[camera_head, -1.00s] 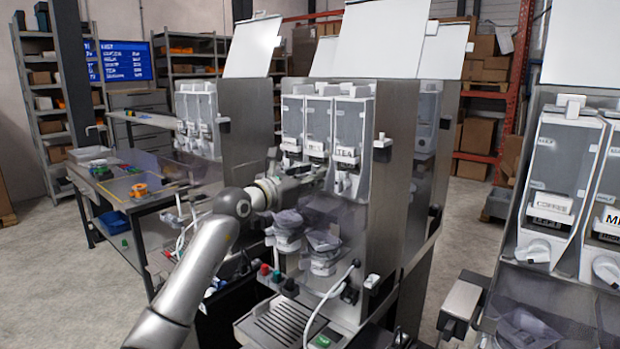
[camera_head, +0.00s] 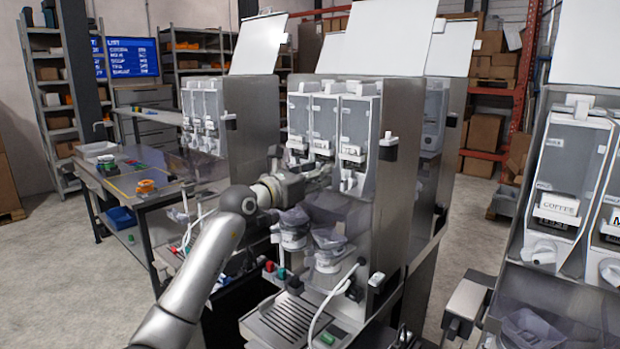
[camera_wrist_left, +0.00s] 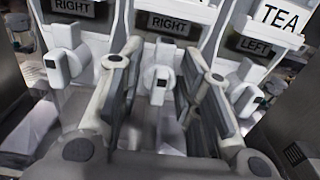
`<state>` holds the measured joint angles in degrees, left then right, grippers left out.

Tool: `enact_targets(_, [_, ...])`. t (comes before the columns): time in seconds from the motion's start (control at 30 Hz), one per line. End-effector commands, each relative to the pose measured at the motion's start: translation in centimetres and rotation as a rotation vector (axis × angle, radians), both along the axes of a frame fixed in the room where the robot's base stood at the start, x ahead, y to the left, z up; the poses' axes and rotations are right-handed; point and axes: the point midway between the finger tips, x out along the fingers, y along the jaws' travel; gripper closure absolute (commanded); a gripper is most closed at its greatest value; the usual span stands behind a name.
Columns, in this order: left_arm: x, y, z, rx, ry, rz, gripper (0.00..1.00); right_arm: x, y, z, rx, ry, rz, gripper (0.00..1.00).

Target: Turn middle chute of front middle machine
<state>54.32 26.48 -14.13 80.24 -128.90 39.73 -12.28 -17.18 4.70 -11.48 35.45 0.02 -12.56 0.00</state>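The front middle machine (camera_head: 400,190) is a grey cabinet with three canisters side by side. In the left wrist view its middle chute (camera_wrist_left: 161,85) is a white knob with a spout, below a dark display reading RIGHT (camera_wrist_left: 168,25). The left chute (camera_wrist_left: 66,62) sits under another RIGHT display, and the right chute (camera_wrist_left: 245,80) under a LEFT display and a TEA label. My left gripper (camera_head: 325,172) reaches the machine's front from the left. In the left wrist view its fingers (camera_wrist_left: 158,65) are apart, one on each side of the middle chute. Contact is unclear. My right gripper is out of view.
Clear mixing bowls (camera_head: 327,240) sit below the chutes, above a drip tray (camera_head: 290,318) with a white hose (camera_head: 325,305) beside it. Another machine (camera_head: 565,190) stands close at right. A worktable (camera_head: 125,185) with small items stands at left.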

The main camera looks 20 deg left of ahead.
Motion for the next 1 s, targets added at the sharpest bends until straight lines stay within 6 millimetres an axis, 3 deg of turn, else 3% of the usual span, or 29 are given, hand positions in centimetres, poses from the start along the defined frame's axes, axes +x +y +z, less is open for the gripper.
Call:
enact_targets(0.17, [-1.2,0.6,-0.1,0.003,0.0,0.001,0.68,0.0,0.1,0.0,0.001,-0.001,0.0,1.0])
enact_targets(0.7, [-9.8,3.7,-0.1,0.001,0.001,0.001,0.68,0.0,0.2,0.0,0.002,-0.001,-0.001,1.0])
enact_targets(1.0, [-11.2,4.2,-0.1,-0.001,0.001,0.0,0.68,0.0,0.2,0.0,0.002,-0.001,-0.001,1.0])
